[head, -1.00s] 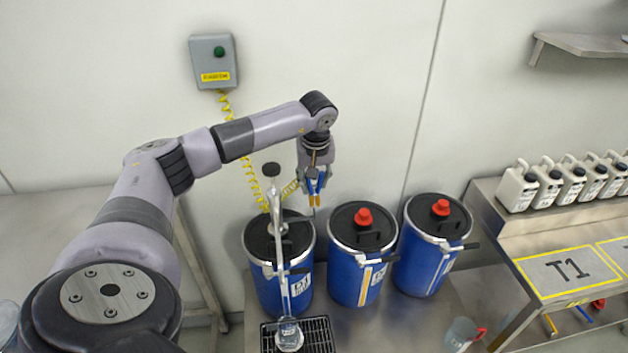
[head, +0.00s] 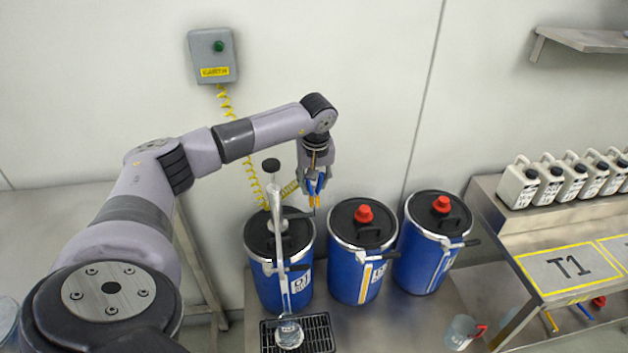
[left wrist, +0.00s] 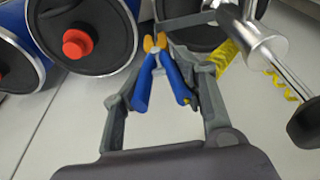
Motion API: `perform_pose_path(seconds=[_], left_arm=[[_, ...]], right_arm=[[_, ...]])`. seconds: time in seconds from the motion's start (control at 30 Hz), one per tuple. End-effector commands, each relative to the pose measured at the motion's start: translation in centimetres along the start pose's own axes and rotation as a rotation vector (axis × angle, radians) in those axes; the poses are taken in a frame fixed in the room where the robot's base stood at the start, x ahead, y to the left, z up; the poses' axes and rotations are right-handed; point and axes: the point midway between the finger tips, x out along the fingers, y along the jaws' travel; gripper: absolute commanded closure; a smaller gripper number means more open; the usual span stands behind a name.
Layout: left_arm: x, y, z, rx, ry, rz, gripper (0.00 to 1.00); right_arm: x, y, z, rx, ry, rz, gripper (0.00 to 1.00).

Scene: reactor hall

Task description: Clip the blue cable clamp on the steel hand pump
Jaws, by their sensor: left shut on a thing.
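The blue cable clamp (head: 315,187) has blue handles and orange jaw tips. My left gripper (head: 316,180) is shut on its handles; the left wrist view shows the clamp (left wrist: 143,88) between the fingers (left wrist: 160,100), orange tips pointing away. The steel hand pump (head: 277,215) stands upright on the left blue drum, with a black knob on top and a long spout toward the front. In the left wrist view the pump (left wrist: 250,42) is at the upper right, and a grey bar passes close to the orange tips. I cannot tell whether they touch. My right gripper is not in view.
Blue drums (head: 362,268) with black lids stand in a row on a steel bench. A glass vessel (head: 289,333) sits on a black grate (head: 322,330) under the spout. A yellow coiled cable (head: 250,170) hangs from a grey wall box (head: 213,57) behind the pump.

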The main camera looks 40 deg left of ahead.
Motion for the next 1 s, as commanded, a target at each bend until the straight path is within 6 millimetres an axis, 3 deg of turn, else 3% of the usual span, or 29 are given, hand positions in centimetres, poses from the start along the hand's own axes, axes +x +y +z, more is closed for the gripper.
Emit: perform_pose_path(seconds=[0.53,1.0], left_arm=[[1.7,0.0,0.4,0.000,0.000,0.000,0.80],[1.8,0.0,0.4,0.000,0.000,0.000,0.80]], right_arm=[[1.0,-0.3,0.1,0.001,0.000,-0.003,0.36],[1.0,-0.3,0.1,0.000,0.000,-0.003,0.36]])
